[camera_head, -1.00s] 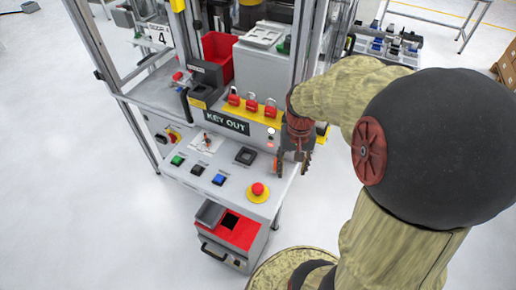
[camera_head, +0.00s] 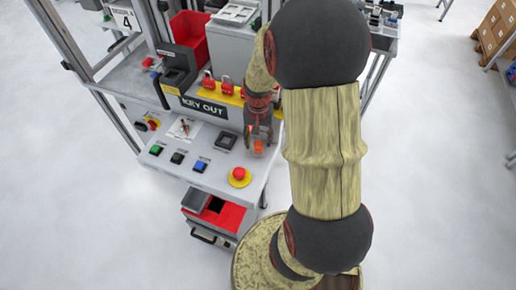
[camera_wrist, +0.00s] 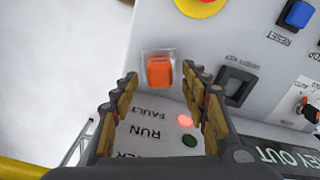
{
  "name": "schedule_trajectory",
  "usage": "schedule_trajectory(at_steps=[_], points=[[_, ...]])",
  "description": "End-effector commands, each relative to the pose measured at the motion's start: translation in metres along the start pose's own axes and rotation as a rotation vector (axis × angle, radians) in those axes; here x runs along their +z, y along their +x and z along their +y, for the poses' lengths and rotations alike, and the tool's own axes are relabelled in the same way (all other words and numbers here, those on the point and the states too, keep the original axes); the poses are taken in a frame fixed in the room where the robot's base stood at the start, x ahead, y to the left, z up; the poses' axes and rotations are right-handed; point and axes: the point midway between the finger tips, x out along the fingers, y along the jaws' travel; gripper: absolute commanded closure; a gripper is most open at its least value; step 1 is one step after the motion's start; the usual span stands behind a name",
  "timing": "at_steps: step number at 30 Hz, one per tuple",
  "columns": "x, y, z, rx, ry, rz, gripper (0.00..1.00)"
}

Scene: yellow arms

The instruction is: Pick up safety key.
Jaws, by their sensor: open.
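An orange block (camera_wrist: 160,71) in a clear square surround is on the grey panel, near its edge in the wrist view. It also shows as a small orange patch in the head view (camera_head: 258,147). It looks like the safety key, but I see no label on it. A black rectangular frame (camera_wrist: 238,86) beside it has the printed words SAFETY KEY. My gripper (camera_wrist: 160,78) is open and empty, pointing at the panel. In the wrist view the orange block lies between the two fingertips; I cannot tell how far beyond them. My gripper (camera_head: 258,136) hides part of the panel in the head view.
A red button on a yellow ring (camera_head: 239,175) and a blue RESET button (camera_head: 200,166) are on the panel. Red padlocks (camera_head: 227,86) hang above the KEY OUT sign (camera_head: 205,107). A red-topped box (camera_head: 219,214) sits below. The floor on the left is clear.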

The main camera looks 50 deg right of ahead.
Motion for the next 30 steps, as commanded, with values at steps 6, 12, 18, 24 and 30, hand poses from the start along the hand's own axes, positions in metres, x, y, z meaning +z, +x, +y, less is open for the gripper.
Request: schedule_trajectory(at_steps=[6, 12, 18, 24, 30], points=[[-0.0004, 0.016, -0.0001, 0.0, 0.0, 0.0, 0.55], [-0.0005, 0.0159, -0.0002, 0.0, 0.0, 0.001, 0.55], [-0.0005, 0.0158, -0.0001, 0.0, -0.001, 0.0, 0.67], [-0.0004, 0.0157, -0.0001, 0.0, -0.001, 0.0, 0.78], [-0.0004, 0.0157, -0.0001, 0.0, 0.0, 0.0, 0.89]])
